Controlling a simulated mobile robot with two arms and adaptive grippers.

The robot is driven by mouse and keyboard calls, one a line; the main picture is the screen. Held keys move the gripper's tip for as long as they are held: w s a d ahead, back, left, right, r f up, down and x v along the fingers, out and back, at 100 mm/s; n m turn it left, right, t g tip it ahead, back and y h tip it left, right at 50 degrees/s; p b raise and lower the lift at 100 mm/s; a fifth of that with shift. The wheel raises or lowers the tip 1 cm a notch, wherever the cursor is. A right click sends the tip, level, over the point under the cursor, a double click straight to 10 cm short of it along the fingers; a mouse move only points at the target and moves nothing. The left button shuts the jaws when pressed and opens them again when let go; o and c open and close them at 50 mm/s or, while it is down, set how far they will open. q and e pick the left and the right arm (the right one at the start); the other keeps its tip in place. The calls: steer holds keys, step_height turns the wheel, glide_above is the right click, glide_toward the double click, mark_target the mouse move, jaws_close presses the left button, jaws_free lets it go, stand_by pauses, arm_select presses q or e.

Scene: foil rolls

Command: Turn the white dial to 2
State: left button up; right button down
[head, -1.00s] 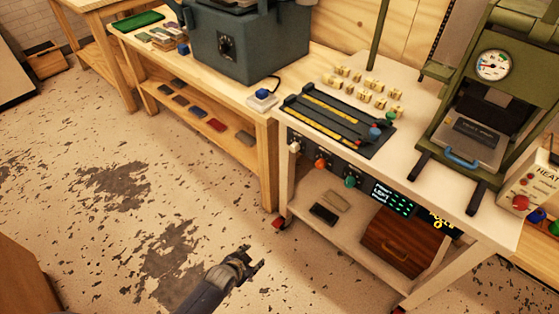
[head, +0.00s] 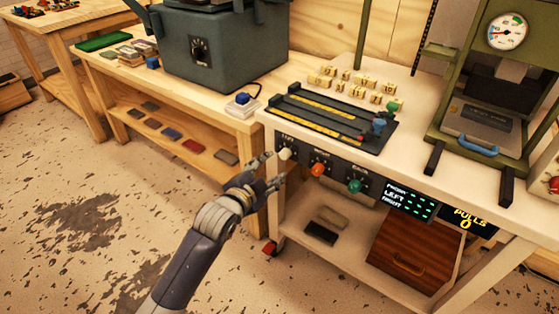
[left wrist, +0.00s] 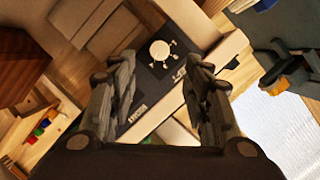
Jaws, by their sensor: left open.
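The white dial (head: 285,153) is the leftmost of three knobs on the dark front panel of the white bench in the head view. Its setting is too small to read. In the left wrist view the white dial (left wrist: 160,50) shows beyond and between the fingertips, with light marks around it. My left gripper (head: 273,170) is open and empty just in front of the dial, slightly below and left of it. I cannot tell whether it touches the dial. My right gripper is not in view.
An orange knob (head: 318,169) and a green knob (head: 354,186) sit to the right on the same panel, beside a lit display (head: 408,203). A black slotted plate (head: 330,118) lies on the bench top above. A wooden box (head: 415,250) stands on the lower shelf.

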mark_target(283, 156)
arm_select(q)
steer(key=b+x, duration=0.1)
steer(key=x, duration=0.5)
steer(key=shift+w+d+f, duration=0.1)
steer(key=shift+w+f, duration=0.05)
steer(key=shift+w, duration=0.1)
steer(key=shift+x, duration=0.8)
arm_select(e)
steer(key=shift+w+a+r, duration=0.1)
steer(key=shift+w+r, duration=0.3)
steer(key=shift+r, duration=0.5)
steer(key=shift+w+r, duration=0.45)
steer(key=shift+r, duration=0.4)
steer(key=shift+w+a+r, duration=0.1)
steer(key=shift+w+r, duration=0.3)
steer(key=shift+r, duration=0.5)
arm_select(q)
jaws_close()
